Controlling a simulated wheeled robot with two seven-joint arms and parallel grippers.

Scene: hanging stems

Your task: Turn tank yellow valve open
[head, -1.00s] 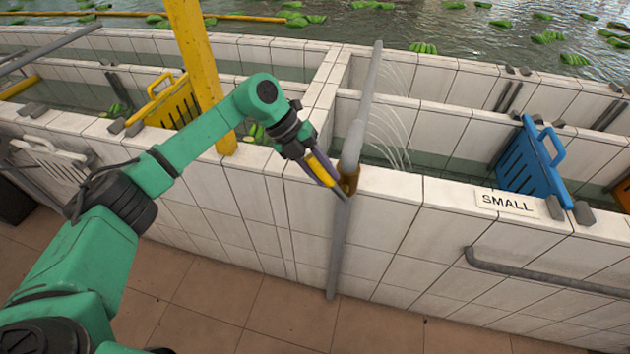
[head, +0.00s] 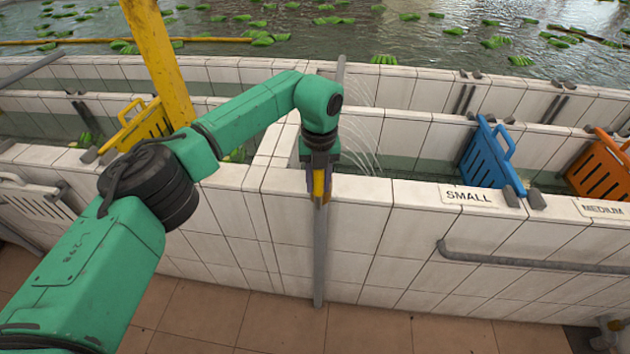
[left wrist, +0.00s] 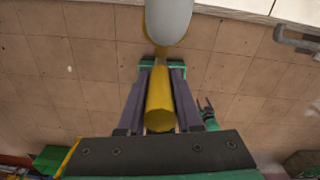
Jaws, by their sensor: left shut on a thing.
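The yellow valve handle (left wrist: 160,105) lies between the purple-grey fingers of my left gripper (left wrist: 160,98) in the left wrist view. My left gripper is shut on it. In the head view my left gripper (head: 319,183) points down at the tank wall's top edge, and a bit of yellow shows between its fingers. The grey pipe (head: 320,250) runs down the wall below it. The rounded grey pipe end (left wrist: 168,20) shows above the handle in the left wrist view. The valve body is mostly hidden by my gripper. My right gripper (left wrist: 205,106) shows small in the left wrist view, its dark prongs apart.
Water sprays into the tiled tank behind the wall. A blue slatted gate (head: 490,155) and an orange one (head: 600,168) stand to the right, with a SMALL sign (head: 468,196). A yellow post (head: 158,60) rises at left. The floor in front is clear.

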